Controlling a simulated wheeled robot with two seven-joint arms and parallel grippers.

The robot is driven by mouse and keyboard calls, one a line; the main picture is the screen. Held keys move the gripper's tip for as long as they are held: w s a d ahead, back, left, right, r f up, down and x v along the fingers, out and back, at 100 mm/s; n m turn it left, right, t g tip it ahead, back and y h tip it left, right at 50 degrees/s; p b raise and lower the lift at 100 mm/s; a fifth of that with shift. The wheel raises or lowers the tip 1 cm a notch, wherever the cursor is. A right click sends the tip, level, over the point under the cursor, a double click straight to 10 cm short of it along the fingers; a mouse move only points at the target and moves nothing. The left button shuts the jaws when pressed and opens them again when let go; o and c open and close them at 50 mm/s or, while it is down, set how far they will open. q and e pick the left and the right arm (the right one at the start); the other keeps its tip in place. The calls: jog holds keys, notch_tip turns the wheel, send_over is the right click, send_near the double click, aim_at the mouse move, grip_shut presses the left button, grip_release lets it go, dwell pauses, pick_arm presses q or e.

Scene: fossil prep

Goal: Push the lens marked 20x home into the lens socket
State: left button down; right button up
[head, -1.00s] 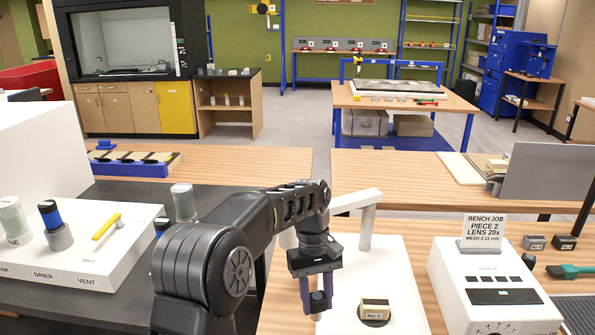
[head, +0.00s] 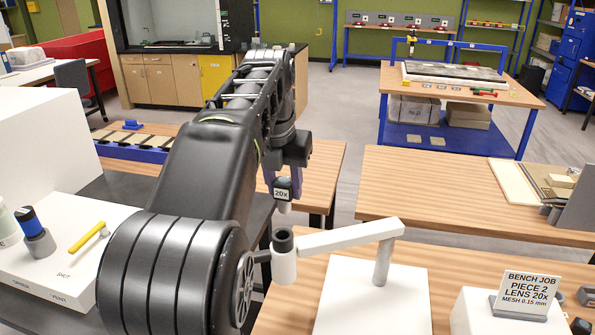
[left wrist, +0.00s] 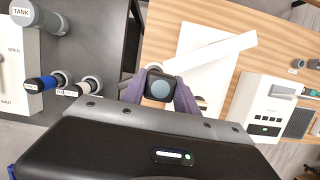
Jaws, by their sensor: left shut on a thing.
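The lens marked 20x (head: 282,194) is a small dark piece with a white label and a pale lower end. My left gripper (head: 284,182) is shut on it, with purple fingers on both sides. The lens socket (head: 284,262) is a white upright cylinder with a dark open top, at the end of a white arm on a post. In the head view the lens appears above the socket, apart from it. My right gripper is not in view.
The white arm (head: 345,236) and its post (head: 383,262) stand on a white base (head: 375,300). A bench job sign (head: 528,289) reads piece 2, lens 20x. A white panel with a yellow handle (head: 88,237) lies left. The table behind (head: 420,195) is mostly clear.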

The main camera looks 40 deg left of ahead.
aim_at(281, 212)
pick_arm(q)
jog(key=shift+s+a+r+n, duration=0.1)
jog(key=shift+a+r+n, duration=0.1)
jog(key=shift+n, duration=0.1)
jog(key=shift+s+r, duration=0.15)
jog(key=shift+s, duration=0.3)
jog(key=shift+w, duration=0.3)
jog(key=shift+a, duration=0.1)
jog(key=b+x, duration=0.2)
jog(key=x, duration=0.1)
jog(key=s+b+x, duration=0.1)
jog(key=b+x, duration=0.1)
jog(key=b, duration=0.1)
jog(key=shift+d+f, duration=0.25)
jog(key=shift+f, duration=0.25)
jog(key=shift+f+b, duration=0.15)
jog(key=shift+b, duration=0.15)
jog(key=shift+s+b+x, duration=0.2)
jog(key=shift+b+x, duration=0.5)
jog(key=shift+x, duration=0.15)
jog(key=shift+s+b+x, duration=0.2)
jog(key=shift+b+x, duration=0.5)
jog(key=shift+x, duration=0.15)
jog(key=shift+d+f, duration=0.2)
jog(key=shift+f, duration=0.1)
